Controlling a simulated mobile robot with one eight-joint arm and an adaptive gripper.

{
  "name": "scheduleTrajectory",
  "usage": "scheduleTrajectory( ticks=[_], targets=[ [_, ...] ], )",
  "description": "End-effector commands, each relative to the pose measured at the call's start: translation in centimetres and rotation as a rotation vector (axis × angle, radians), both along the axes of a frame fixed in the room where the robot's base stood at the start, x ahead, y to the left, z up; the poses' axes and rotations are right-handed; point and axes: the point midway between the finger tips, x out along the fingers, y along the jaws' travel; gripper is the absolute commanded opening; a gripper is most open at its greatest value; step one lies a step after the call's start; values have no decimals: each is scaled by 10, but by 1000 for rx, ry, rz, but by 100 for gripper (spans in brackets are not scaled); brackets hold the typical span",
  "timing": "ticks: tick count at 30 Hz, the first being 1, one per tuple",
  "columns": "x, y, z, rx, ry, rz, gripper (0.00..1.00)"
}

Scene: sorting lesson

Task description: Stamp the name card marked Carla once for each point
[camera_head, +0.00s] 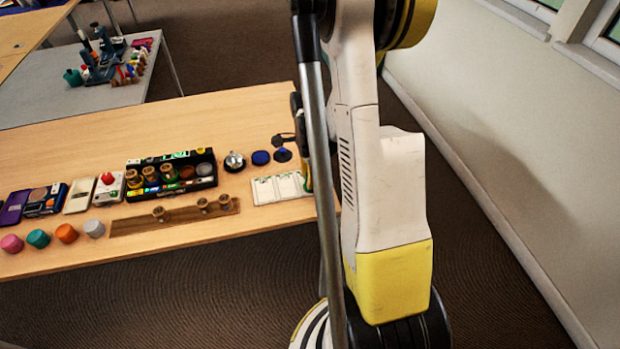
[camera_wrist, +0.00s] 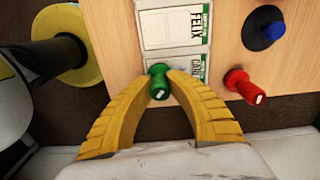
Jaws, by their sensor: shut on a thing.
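My gripper (camera_wrist: 160,76) has its two yellow fingers closed around a green stamp (camera_wrist: 160,88) in the wrist view. The stamp is over the near edge of a name card (camera_wrist: 188,64) whose letters look like the start of Carla; the rest of that card is hidden by the stamp and fingers. I cannot tell whether the stamp touches the card. A card marked Felix (camera_wrist: 172,32) lies just beyond it. In the head view the cards (camera_head: 277,189) lie in a row at the table's right end, and my arm hides most of my gripper.
A red stamp (camera_wrist: 244,88) stands right of the cards, near the table edge. A blue-topped thing on a dark round base (camera_wrist: 266,32) is farther off. In the head view, a bell (camera_head: 234,161), a black stamp box (camera_head: 206,182) and a wooden rack (camera_head: 175,217) are left.

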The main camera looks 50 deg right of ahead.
Motion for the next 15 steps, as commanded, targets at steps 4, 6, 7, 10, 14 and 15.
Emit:
scheduleTrajectory(
  ticks=[4, 6, 7, 10, 14, 15],
  targets=[
    [0, 0, 0, 0, 0, 0, 0],
    [0, 0, 0, 0, 0, 0, 0],
    [0, 0, 0, 0, 0, 0, 0],
    [0, 0, 0, 0, 0, 0, 0],
    [0, 0, 1, 0, 0, 0, 0],
    [0, 0, 3, 0, 0, 0, 0]
  ],
)
